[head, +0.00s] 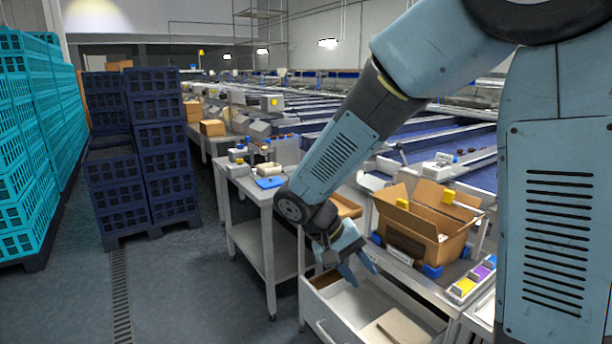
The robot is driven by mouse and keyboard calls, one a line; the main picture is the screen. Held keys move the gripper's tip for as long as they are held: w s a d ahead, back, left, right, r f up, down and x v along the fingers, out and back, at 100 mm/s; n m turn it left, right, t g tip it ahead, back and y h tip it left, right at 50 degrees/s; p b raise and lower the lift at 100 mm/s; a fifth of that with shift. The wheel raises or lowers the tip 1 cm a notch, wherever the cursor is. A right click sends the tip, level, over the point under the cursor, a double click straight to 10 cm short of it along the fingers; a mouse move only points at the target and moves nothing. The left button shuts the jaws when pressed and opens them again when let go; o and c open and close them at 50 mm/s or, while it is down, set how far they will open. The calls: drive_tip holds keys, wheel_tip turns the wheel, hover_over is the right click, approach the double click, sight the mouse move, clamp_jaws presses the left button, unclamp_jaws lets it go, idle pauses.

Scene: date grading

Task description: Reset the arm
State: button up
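My blue-grey arm reaches down from the upper right in the head view. My gripper (362,271) points down over an open white drawer (325,305). Its two blue fingers look spread apart, with nothing visible between them. The drawer holds a pale flat item (398,328) at its front right and something brown at its back left, partly hidden by my gripper.
An open cardboard box (425,222) stands on the bench right of my gripper. A metal table (268,200) with a blue item (269,182) is to the left. Dark crates (150,165) and teal crates (30,150) are stacked farther left. The floor between is clear.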

drive_tip(key=s+d+r+m+t+y, duration=0.1)
drive_tip(key=s+d+r+t+y, duration=0.5)
drive_tip(key=s+d+r, duration=0.5)
wheel_tip(320, 180, up, 4)
drive_tip(key=shift+d+r+m+y, duration=0.1)
drive_tip(key=shift+d+m+y, duration=0.2)
drive_tip(key=shift+d+y, duration=0.35)
